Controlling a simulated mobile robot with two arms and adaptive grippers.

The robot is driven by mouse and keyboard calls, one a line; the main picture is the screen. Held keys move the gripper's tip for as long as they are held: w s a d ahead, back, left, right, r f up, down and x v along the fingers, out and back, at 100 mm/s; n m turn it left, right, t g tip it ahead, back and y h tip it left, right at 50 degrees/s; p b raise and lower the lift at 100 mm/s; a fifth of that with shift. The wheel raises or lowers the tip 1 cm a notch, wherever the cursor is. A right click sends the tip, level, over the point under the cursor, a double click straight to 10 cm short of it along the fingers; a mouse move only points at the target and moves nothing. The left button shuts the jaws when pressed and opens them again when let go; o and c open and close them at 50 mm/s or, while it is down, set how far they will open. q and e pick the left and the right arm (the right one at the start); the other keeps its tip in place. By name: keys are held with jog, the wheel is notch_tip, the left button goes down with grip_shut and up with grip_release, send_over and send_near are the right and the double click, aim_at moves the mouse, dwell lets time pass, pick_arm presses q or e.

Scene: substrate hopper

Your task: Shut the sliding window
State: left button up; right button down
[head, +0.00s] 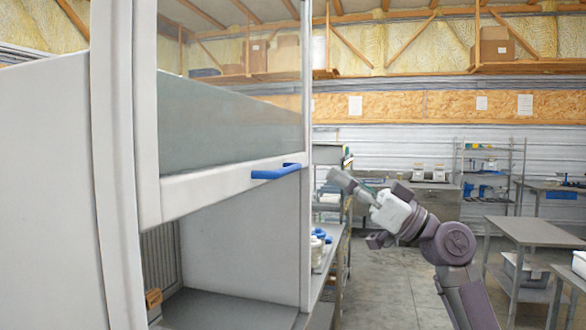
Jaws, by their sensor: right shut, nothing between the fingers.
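The sliding window (232,118) is a clear pane in a white cabinet at the left of the head view. It is raised, and an opening shows below its white bottom rail. A blue handle (278,172) sticks out from that rail near its right end. My right gripper (340,179) is shut and empty. It appears to the right of the blue handle, apart from it in the picture. How far apart they are in depth I cannot tell. My left gripper is not in view.
Behind the cabinet, a bench holds blue-lidded jars (318,245). A grey table (535,232) stands at the right. Clear floor (395,290) lies between the cabinet and that table.

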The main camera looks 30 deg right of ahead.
aim_at(290, 168)
jog(key=s+r+p+x, duration=0.1)
jog(key=p+x, duration=0.6)
jog(key=x, duration=0.3)
jog(key=shift+n+y, duration=0.3)
jog(key=f, duration=0.3)
jog(key=a+f, duration=0.1)
jog(key=shift+w+f, duration=0.15)
jog(key=shift+w, duration=0.25)
